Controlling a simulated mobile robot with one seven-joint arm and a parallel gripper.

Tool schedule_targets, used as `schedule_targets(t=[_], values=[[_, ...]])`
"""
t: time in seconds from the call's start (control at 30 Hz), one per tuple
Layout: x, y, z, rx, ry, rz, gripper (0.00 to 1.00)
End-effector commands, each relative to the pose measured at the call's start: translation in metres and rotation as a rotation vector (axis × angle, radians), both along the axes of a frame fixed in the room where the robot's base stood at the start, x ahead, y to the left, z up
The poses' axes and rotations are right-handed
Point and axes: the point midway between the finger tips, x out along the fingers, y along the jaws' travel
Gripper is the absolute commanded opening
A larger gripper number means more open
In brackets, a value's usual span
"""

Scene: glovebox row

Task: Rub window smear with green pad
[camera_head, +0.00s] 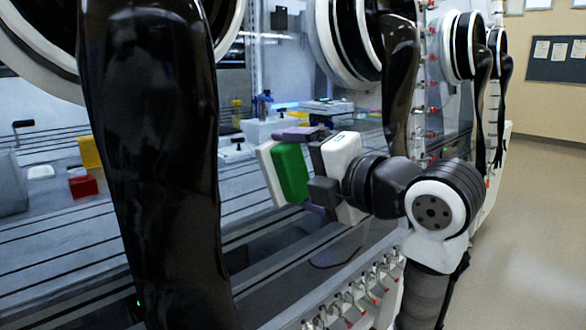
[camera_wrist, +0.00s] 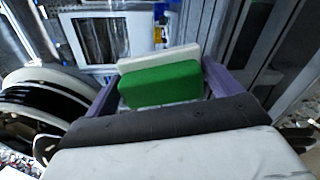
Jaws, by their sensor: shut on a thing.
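The green pad (camera_head: 290,172) has a white layer on its far side and is held upright in my gripper (camera_head: 306,172). In the wrist view the green pad (camera_wrist: 160,86) sits between the two purple fingers of my gripper (camera_wrist: 158,88), which are shut on its ends. The white layer faces the glovebox window (camera_head: 285,75). I cannot tell whether the pad touches the glass. No smear can be made out on the window in either view; the pad and arm hide part of it.
Black gloves (camera_head: 150,150) hang from round white-rimmed ports (camera_head: 345,40) along the row, one close in front at left. Valves with red handles (camera_head: 350,300) line the lower edge. Behind the glass are a red block (camera_head: 83,186) and a yellow block (camera_head: 90,152). The floor at right is clear.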

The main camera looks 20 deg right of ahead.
Motion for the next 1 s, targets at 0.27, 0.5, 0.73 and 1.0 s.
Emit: schedule_targets(t=[0.27,0.5,0.73,1.0], values=[[-0.004,-0.002,0.001,0.0,-0.001,-0.002,0.67],[-0.023,-0.009,0.003,0.0,-0.002,-0.003,0.67],[-0.028,-0.01,0.004,0.0,0.0,-0.001,0.67],[-0.028,-0.01,0.004,0.0,0.0,-0.001,0.67]])
